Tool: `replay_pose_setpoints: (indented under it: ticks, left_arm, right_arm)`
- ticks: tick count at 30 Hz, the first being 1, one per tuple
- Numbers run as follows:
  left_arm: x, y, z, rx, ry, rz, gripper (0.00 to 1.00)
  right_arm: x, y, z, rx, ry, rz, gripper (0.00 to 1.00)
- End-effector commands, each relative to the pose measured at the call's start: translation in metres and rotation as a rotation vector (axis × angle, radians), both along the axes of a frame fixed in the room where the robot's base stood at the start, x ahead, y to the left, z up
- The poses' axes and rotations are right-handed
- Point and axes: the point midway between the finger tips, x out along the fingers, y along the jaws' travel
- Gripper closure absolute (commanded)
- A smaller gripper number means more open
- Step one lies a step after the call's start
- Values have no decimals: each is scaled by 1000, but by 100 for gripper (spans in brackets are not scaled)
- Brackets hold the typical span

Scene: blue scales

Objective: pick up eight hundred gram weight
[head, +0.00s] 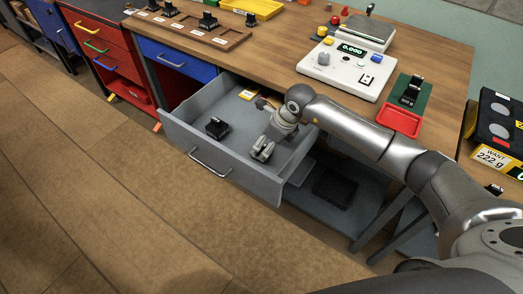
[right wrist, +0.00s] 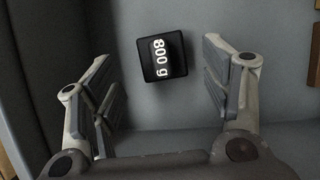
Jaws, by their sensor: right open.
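The eight hundred gram weight (right wrist: 162,60) is a black block with "800 g" in white on its top. It also shows in the head view (head: 217,128), lying on the floor of the open grey drawer (head: 180,130) at its left part. My right gripper (head: 262,153) reaches down into the drawer, to the right of the weight. In the right wrist view the gripper's two fingers (right wrist: 163,92) are apart with nothing between them, and the weight lies beyond their tips. My left gripper is not in view.
A small yellow thing (head: 248,94) lies at the drawer's back. The scale (head: 345,68) stands on the wooden table (head: 270,60). A green and red tray (head: 402,120) is at the table's right. A dark box (head: 335,190) sits on the lower shelf. The floor in front is clear.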

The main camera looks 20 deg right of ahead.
Motion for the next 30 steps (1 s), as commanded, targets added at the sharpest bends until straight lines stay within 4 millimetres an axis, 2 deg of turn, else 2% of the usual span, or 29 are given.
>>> replay_pose_setpoints:
  ticks: [4,8,12,20,30]
  left_arm:
    - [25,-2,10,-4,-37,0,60]
    - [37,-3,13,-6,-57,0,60]
    - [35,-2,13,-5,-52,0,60]
    - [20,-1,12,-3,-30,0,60]
    - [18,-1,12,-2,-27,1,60]
  right_arm:
    - [6,4,-16,1,4,-2,29]
    - [11,8,-32,2,3,-1,29]
    - [14,10,-42,1,1,-1,29]
    - [15,10,-44,1,1,0,29]
    - [15,10,-44,1,1,-1,73]
